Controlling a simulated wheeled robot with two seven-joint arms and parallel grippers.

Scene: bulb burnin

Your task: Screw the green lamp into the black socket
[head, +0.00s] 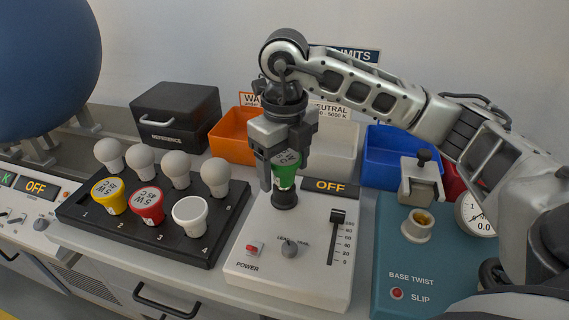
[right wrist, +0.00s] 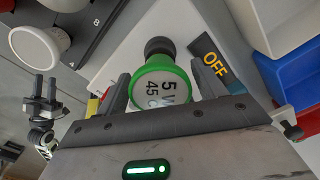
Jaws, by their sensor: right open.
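The green lamp (head: 286,172) stands upright at the black socket (head: 284,198) on the white test box (head: 290,268). How deep it sits in the socket I cannot tell. My right gripper (head: 281,180) is above the socket, pointing down, with its fingers on either side of the lamp. In the right wrist view the lamp's green rim and marked face (right wrist: 161,90) lie between the open fingers, with the black socket (right wrist: 160,46) behind. The display on the box (head: 331,186) reads OFF.
A black tray (head: 150,237) at the left holds yellow, red and white lamps and several white bulbs. Orange (head: 232,140), white and blue (head: 398,150) bins stand behind. A teal base twist tester (head: 412,262) is at the right.

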